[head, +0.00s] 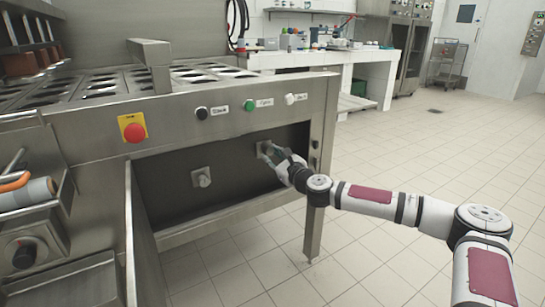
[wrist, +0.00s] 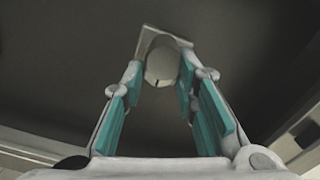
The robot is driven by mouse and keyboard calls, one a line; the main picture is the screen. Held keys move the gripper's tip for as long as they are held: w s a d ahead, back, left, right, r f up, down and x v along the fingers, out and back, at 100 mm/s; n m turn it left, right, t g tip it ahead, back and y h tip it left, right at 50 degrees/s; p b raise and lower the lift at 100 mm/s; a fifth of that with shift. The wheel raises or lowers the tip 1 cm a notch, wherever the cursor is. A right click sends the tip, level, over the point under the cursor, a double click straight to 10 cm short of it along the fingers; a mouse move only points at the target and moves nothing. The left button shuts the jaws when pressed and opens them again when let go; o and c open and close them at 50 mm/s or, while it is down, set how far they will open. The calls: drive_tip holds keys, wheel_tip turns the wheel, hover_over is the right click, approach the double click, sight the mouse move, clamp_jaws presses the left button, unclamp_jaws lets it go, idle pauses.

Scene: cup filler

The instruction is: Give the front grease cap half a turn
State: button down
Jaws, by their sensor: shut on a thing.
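Two grey grease caps on square plates sit on the dark recessed panel under the machine's top. The left cap (head: 203,179) stands free. The right cap is mostly hidden by my gripper (head: 271,153) in the head view. I cannot tell from the pictures which cap counts as front.
Above the recess are a red button (head: 134,132) on a yellow plate and black, green and white buttons. A metal leg (head: 319,200) stands close right of my gripper. An open panel (head: 143,235) hangs at the recess's left.

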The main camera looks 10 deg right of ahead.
drive_tip(key=shift+f, duration=0.1)
drive_tip(key=c, duration=1.3)
unclamp_jaws()
drive_tip(key=v, duration=1.2)
